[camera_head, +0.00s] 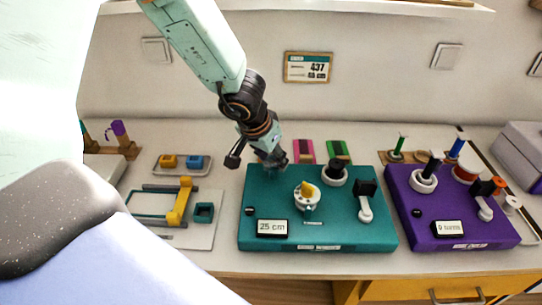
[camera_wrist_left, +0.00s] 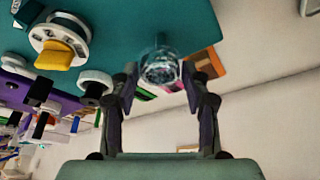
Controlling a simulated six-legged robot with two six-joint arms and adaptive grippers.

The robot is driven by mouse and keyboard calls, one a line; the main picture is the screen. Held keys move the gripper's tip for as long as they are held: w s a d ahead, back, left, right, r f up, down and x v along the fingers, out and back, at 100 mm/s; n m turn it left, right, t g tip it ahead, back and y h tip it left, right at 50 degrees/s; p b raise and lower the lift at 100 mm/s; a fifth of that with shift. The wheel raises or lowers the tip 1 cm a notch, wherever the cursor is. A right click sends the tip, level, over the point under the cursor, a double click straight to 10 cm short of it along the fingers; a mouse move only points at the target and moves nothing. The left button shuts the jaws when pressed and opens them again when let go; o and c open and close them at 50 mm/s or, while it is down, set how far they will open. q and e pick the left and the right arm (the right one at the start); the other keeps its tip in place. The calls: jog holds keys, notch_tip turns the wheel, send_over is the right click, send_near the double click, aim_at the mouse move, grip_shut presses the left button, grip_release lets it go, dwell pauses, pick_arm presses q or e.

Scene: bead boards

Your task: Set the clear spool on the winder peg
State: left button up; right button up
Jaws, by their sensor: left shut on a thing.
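My left gripper (camera_head: 272,162) hangs over the back left corner of the teal board (camera_head: 270,205). In the left wrist view its fingertips (camera_wrist_left: 160,78) are shut on the clear spool (camera_wrist_left: 160,62), which looks glassy and round. In the head view the spool is hard to make out under the fingers. Two upright black posts with white rings show: one (camera_head: 335,170) at the back of the teal board, right of my gripper, and one (camera_head: 425,178) on the purple board (camera_head: 455,215). I cannot tell which is the winder peg. My right gripper is not in view.
The teal board has a white dial with a yellow knob (camera_head: 307,190) and a crank (camera_head: 365,205). The purple board also has a crank (camera_head: 485,207). Pink (camera_head: 304,150) and green (camera_head: 338,150) pieces lie behind the teal board. A yellow-armed frame (camera_head: 182,200) stands left.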

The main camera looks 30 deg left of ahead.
pick_arm(q)
jog(key=shift+w+f, duration=0.1)
jog(key=shift+f, duration=0.25)
jog(key=shift+f+b, duration=0.25)
jog(key=shift+b, duration=0.1)
jog(key=shift+f, duration=0.35)
jog(key=shift+r, duration=0.1)
jog(key=shift+a, duration=0.1)
dwell(0.3)
jog(key=shift+f, duration=0.2)
